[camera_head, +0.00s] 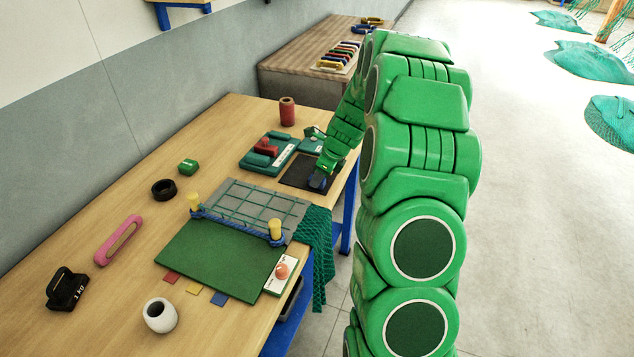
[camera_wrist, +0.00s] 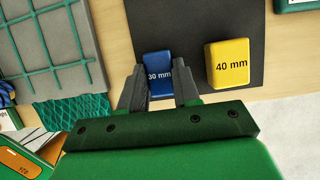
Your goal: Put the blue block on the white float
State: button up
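The blue block (camera_wrist: 158,66), marked 30 mm, is on the dark mat (camera_wrist: 195,25) in the wrist view. It also shows in the head view (camera_head: 318,182), at the mat's right side, below my gripper (camera_head: 326,167). In the wrist view my gripper's fingers (camera_wrist: 160,84) stand either side of the block, close to its sides. Whether they press on it is not clear. The white float (camera_head: 160,316) stands on the table's near part in the head view, far from my gripper, with a dark hole in its top.
A yellow 40 mm block (camera_wrist: 228,64) sits right of the blue one. A grey net board (camera_head: 255,208) with yellow posts and a green mat (camera_head: 215,262) lie between block and float.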

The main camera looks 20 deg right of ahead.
grip_shut()
jog(key=shift+r, duration=0.25)
notch_tip(320, 180, up, 3)
jog(key=shift+s+r, duration=0.1)
jog(key=s+a+r, duration=0.3)
jog(key=s+r, duration=0.6)
jog(key=s, duration=0.4)
jog(key=shift+s+a+r, duration=0.15)
jog(key=shift+s+a, duration=0.05)
